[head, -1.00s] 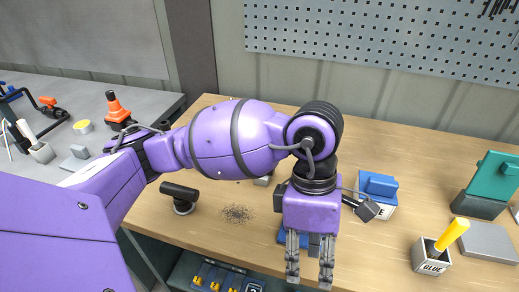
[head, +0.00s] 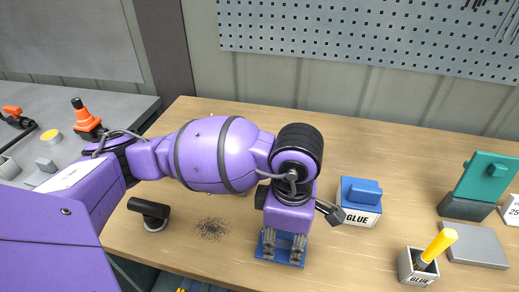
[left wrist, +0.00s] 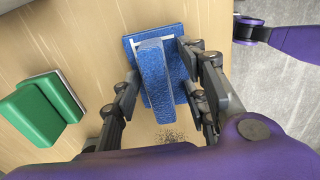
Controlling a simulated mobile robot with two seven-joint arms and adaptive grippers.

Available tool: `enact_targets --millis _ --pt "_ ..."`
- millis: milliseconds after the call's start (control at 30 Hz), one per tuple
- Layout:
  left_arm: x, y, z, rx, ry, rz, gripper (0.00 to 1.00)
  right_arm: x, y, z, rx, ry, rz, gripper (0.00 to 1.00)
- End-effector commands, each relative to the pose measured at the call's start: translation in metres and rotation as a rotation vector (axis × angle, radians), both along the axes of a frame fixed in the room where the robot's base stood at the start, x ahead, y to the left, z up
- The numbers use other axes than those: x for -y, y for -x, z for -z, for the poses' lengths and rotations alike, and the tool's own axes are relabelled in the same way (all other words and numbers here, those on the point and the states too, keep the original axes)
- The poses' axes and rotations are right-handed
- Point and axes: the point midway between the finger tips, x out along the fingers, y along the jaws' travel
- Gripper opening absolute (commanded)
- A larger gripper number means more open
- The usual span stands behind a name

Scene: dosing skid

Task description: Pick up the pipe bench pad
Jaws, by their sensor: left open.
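A blue pad with a raised bar-shaped grip lies on the bench; in the head view its plate (head: 281,259) shows under my left gripper (head: 283,245). In the left wrist view the blue pad (left wrist: 155,82) lies between the fingers of my left gripper (left wrist: 165,78), which are open on either side of the raised grip. I cannot tell whether the fingers touch it. No label can be read on the pad. My right gripper is not seen in the head view.
A green pad (left wrist: 42,110) lies beside the blue one. Dark shavings (head: 212,228), a black-handled tool (head: 149,212), a blue-topped glue box (head: 358,202) and a glue pot with a yellow handle (head: 420,265) stand around. The teal tool (head: 484,183) is far right.

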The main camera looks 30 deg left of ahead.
Motion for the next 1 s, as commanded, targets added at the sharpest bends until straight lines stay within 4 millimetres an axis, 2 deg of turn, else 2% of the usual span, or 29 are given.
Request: enact_targets --millis 167,500,1000 --pt "0.0009 -0.0019 -0.002 0.006 0.001 0.002 0.41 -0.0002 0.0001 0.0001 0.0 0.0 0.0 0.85" --pt "0.001 -0.0022 -0.0026 0.007 0.002 0.002 0.0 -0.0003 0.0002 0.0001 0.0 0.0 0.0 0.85" --pt "0.0012 -0.0027 -0.0069 0.009 0.003 0.002 0.0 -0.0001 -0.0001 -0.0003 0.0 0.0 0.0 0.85"
